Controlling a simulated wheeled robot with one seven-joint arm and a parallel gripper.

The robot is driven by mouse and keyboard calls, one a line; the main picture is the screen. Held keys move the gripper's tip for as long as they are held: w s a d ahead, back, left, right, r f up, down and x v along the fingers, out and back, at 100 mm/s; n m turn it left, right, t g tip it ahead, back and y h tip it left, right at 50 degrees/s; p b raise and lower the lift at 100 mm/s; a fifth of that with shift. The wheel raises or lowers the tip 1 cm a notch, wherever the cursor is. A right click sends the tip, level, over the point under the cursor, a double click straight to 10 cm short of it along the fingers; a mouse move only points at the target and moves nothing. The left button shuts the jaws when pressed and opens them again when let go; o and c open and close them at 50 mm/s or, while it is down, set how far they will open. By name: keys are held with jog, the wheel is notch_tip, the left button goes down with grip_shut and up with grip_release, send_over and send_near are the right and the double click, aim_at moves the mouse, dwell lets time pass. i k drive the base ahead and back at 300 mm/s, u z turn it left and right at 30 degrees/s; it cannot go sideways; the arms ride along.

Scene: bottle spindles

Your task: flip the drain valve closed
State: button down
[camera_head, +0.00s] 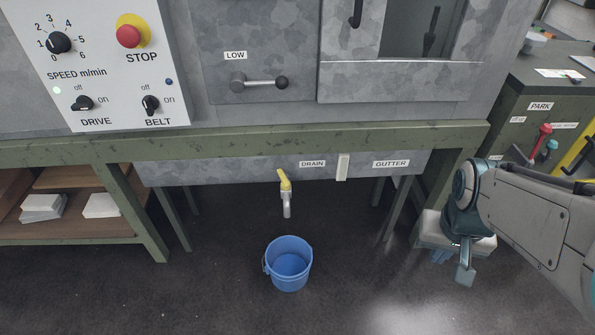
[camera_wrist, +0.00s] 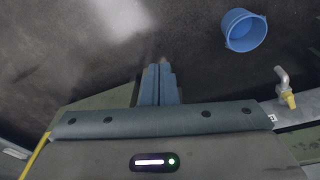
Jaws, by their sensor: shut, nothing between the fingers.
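The drain valve (camera_head: 285,185) has a yellow handle and a grey downward spout. It hangs at the lower edge of the grey trough, left of the DRAIN label (camera_head: 312,163). Its handle points up and slightly left. The valve also shows at the right edge of the wrist view (camera_wrist: 288,97). A blue bucket (camera_head: 289,264) stands on the floor below the spout; it looks empty. My gripper (camera_head: 465,273) is at the right, low, well apart from the valve. In the wrist view its fingers (camera_wrist: 158,84) are together with nothing between them.
A green frame beam (camera_head: 300,140) runs above the trough, with legs on both sides. A white stack (camera_head: 432,232) lies near my gripper. A green PARK cabinet (camera_head: 535,107) stands at the right. The floor between my gripper and the bucket is clear.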

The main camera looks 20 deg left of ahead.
aim_at(285, 183)
jog(key=k, duration=1.35)
jog(key=u, duration=0.65)
jog(key=i, duration=1.65)
jog(key=z, duration=0.55)
